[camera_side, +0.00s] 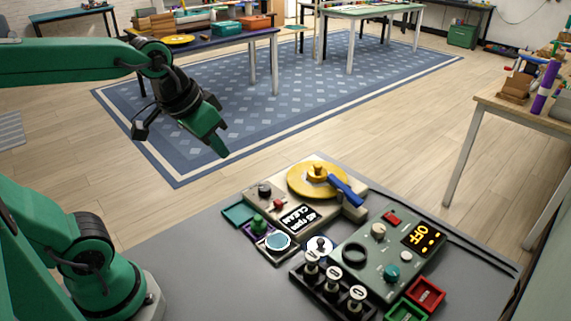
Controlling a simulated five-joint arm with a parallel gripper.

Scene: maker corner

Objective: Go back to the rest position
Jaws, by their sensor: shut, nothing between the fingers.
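My gripper (219,147) hangs in the air at the upper left of the side view, its green fingers pointing down and to the right. The fingers are shut with nothing between them. It is well above and to the left of the devices on the grey work table (200,250). It touches nothing.
A turntable-like device with a yellow disc (318,178) and blue arm stands on the table. Right of it is a green panel (375,255) reading OFF, with several knobs. Small trays, a red bin (426,293) and a black rack of pegs (333,287) sit nearby. The table's left part is clear.

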